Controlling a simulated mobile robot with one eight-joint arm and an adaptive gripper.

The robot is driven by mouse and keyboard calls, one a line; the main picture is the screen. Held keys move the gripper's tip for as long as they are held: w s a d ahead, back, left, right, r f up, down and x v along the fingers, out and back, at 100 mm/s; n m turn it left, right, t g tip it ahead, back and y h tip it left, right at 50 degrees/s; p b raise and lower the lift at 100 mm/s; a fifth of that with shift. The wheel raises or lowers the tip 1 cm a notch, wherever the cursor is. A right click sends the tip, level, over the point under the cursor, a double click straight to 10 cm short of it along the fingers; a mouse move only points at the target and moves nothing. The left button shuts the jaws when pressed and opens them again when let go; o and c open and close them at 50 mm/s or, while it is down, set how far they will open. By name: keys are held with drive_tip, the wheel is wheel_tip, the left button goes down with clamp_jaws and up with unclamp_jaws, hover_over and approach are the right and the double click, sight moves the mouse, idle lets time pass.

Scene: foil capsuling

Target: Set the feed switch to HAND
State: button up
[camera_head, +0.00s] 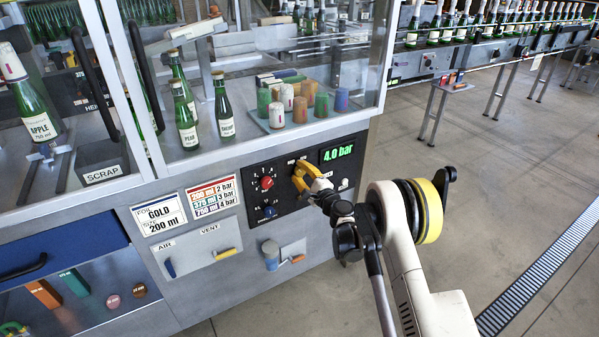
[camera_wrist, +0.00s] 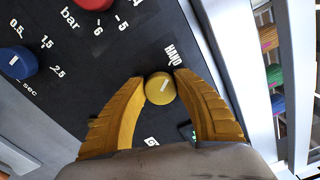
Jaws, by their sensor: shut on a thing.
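My gripper (camera_head: 303,172) is at the black control panel (camera_head: 291,202), just below the green 4.0 bar display. In the wrist view my gripper's yellow fingers (camera_wrist: 161,80) are shut on the round yellow feed switch (camera_wrist: 160,89), one on each side. The switch has a short white mark on its face, slanting to the upper right. The HAND label (camera_wrist: 172,55) is printed just above the switch, slightly to its right. Other lettering is partly visible below the switch, between the fingers. In the head view my fingers hide the switch.
A red knob (camera_head: 267,183) and a blue knob (camera_head: 270,212) sit left of my gripper on the panel. The 4.0 bar display (camera_head: 337,153) is close above it. Bottles (camera_head: 225,108) and coloured capsule stacks (camera_head: 277,115) stand behind glass above. Open floor lies to the right.

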idle(0.5)
drive_tip(key=o, duration=1.2)
drive_tip(key=shift+c, duration=0.2)
drive_tip(key=v, duration=1.2)
drive_tip(key=shift+r, duration=0.15)
